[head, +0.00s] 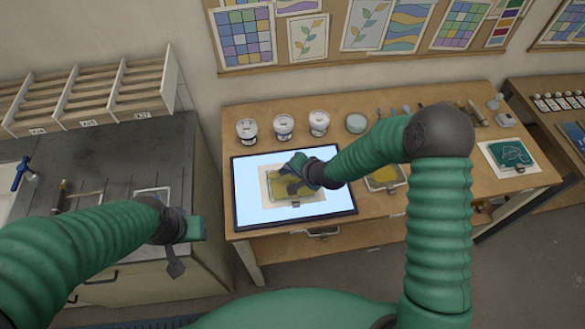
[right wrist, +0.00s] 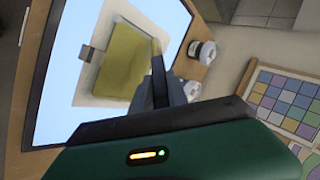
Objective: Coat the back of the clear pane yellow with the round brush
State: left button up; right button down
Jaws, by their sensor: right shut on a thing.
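The pane (head: 282,197) lies on a pale sheet on a glowing light panel (head: 245,205). Its visible face looks yellow. In the right wrist view the pane (right wrist: 122,72) shows an almost even olive-yellow face, with a small grey clip (right wrist: 84,53) at one edge. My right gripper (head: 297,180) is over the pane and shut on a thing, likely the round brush. The brush is mostly hidden, so I cannot tell whether its bristles touch the pane. My left gripper (head: 190,235) hangs left of the panel; its fingers do not show clearly.
A dark green piece (head: 512,155) lies on a white sheet at the table's right. A dark counter (head: 150,145) is at left.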

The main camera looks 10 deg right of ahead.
jog(key=shift+f, duration=0.2)
jog(key=shift+d, duration=1.1)
notch_tip(320, 180, up, 5)
jog(key=p, duration=0.4)
jog(key=shift+r, duration=0.1)
